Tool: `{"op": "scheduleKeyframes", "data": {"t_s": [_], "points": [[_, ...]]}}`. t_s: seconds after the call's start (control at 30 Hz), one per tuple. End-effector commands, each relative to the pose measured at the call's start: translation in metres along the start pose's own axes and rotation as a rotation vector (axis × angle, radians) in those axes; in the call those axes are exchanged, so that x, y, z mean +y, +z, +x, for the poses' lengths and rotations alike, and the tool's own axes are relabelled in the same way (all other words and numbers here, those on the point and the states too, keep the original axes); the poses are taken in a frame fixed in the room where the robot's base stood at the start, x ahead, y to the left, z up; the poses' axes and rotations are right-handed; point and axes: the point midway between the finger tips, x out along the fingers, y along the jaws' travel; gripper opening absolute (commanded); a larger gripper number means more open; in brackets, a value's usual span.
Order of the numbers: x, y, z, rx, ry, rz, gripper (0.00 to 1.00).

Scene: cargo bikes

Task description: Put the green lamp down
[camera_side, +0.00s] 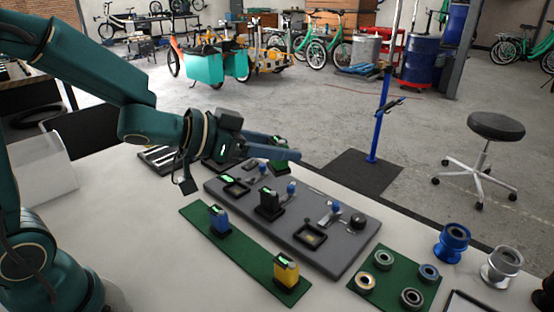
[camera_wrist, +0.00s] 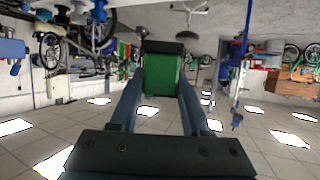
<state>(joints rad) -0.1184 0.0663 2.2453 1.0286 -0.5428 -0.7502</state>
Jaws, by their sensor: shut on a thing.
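My gripper (camera_side: 282,154) reaches in from the left above the far edge of the grey board and is shut on the green lamp (camera_side: 278,165). In the wrist view the lamp (camera_wrist: 166,76) sits between the two fingers of my gripper (camera_wrist: 164,90), its dark end away from the palm. The grey board (camera_side: 345,260) has square black frames: the left one (camera_side: 236,188) and the right one (camera_side: 310,237) look empty, and a black lamp (camera_side: 269,203) stands in the middle one. Blue-knobbed clamps stand beside them. In the side view the fingers partly hide the green lamp.
A blue lamp (camera_side: 219,221) and a yellow lamp (camera_side: 286,270) stand on a green strip (camera_side: 245,255) in front of the board. A green mat (camera_side: 391,292) with several bearings, a blue hub (camera_side: 452,243) and a silver hub (camera_side: 501,266) lie to the right.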

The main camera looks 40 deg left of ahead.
Motion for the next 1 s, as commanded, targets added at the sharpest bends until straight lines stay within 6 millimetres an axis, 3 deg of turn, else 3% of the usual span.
{"op": "scheduleKeyframes", "data": {"t_s": [0.17, 0.43, 0.7, 0.87, 1.0], "points": [[0.005, 0.003, -0.011, -0.001, 0.149, 0.061, 0.0], [-0.006, 0.049, -0.057, -0.004, 0.403, 0.154, 0.0], [-0.036, 0.088, -0.097, 0.0, 0.447, 0.177, 0.0], [-0.052, 0.094, -0.103, 0.0, 0.392, 0.16, 0.0], [-0.046, 0.098, -0.096, 0.002, 0.38, 0.15, 0.0]]}}
